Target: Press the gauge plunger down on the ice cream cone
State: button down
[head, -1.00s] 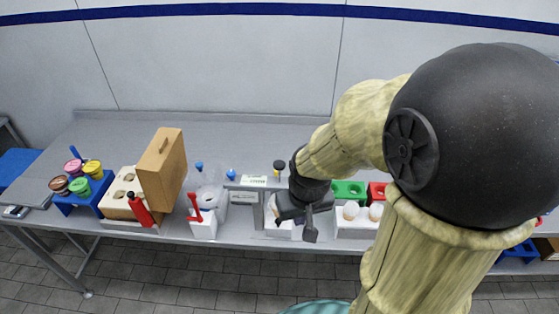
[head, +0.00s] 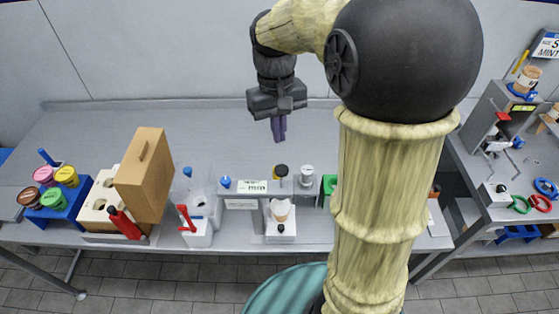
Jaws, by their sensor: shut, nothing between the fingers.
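An ice cream cone (head: 280,209) with a pale top stands in a white block (head: 281,235) at the front of the grey bench. A gauge plunger with a dark knob (head: 281,171) is just behind and above the cone. Whether its tip touches the cone is too small to tell. My gripper (head: 279,130) is shut and empty, its fingers together and pointing down. It appears above and behind the gauge in the picture, apart from the knob and the cone.
A grey round-topped fitting (head: 307,172) stands right of the knob. A small sign (head: 252,187) and a white machine with a red lever (head: 196,225) are on the left. A tall wooden box (head: 144,175) is farther left. My arm hides the bench's right part.

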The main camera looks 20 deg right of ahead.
aim_at(281, 167)
jog(key=shift+s+a+f, duration=0.15)
jog(key=shift+s+f, duration=0.1)
jog(key=shift+s, duration=0.2)
jog(key=f+b, duration=0.6)
jog(key=b, duration=0.1)
jog(key=shift+s+f, duration=0.2)
jog(key=shift+f, duration=0.05)
